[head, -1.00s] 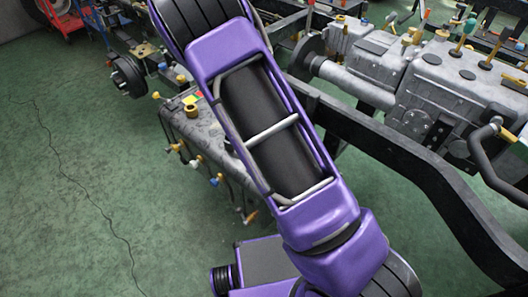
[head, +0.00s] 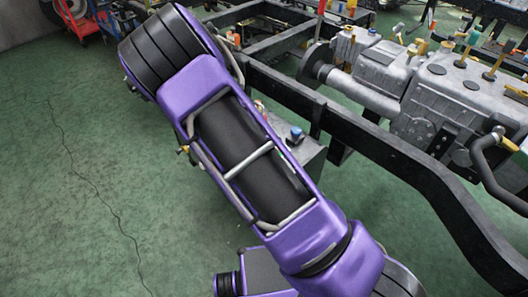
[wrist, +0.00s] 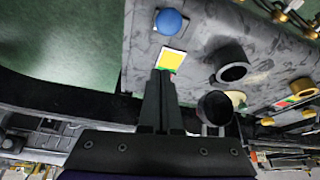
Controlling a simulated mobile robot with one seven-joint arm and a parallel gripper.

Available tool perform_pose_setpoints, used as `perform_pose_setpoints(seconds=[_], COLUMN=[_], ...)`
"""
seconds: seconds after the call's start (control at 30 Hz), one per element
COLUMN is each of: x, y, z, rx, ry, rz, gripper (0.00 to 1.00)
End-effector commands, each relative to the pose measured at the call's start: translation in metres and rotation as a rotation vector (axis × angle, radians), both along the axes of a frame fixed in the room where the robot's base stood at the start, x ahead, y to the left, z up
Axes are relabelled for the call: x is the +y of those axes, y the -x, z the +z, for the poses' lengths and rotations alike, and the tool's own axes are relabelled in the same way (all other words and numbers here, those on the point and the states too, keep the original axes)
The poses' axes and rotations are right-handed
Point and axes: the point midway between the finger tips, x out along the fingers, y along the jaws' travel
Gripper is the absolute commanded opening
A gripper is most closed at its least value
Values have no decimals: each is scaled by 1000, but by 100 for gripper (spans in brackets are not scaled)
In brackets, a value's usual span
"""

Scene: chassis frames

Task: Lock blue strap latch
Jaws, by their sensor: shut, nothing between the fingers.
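In the wrist view, the fingers of my gripper (wrist: 160,75) are shut and empty, their tips over the grey tank (wrist: 262,45), close to a yellow label (wrist: 172,60). I cannot tell if they touch it. A blue round cap (wrist: 171,21) sits on the tank just beyond the tips. I cannot make out a blue strap latch for certain in either current view. In the head view, my arm covers most of the tank (head: 311,158), leaving its right end and the blue cap (head: 296,134) in sight. My gripper is hidden there.
In the wrist view, a dark open filler neck (wrist: 229,65) and a dark round part (wrist: 215,107) stand right of the fingers. In the head view, a black chassis rail (head: 390,160) runs beside the tank. Green floor (head: 80,200) is open at left.

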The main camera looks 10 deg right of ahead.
Motion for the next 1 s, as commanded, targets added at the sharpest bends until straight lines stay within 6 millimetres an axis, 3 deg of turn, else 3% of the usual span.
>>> perform_pose_setpoints(seconds=[0.37,0.67,1.0], x=[-1,-25,19], y=[-1,-18,18], z=[3,33,55], rx=[0,-2,1], ry=[0,-1,-1], rz=[-1,-1,7], gripper=[0,0,0])
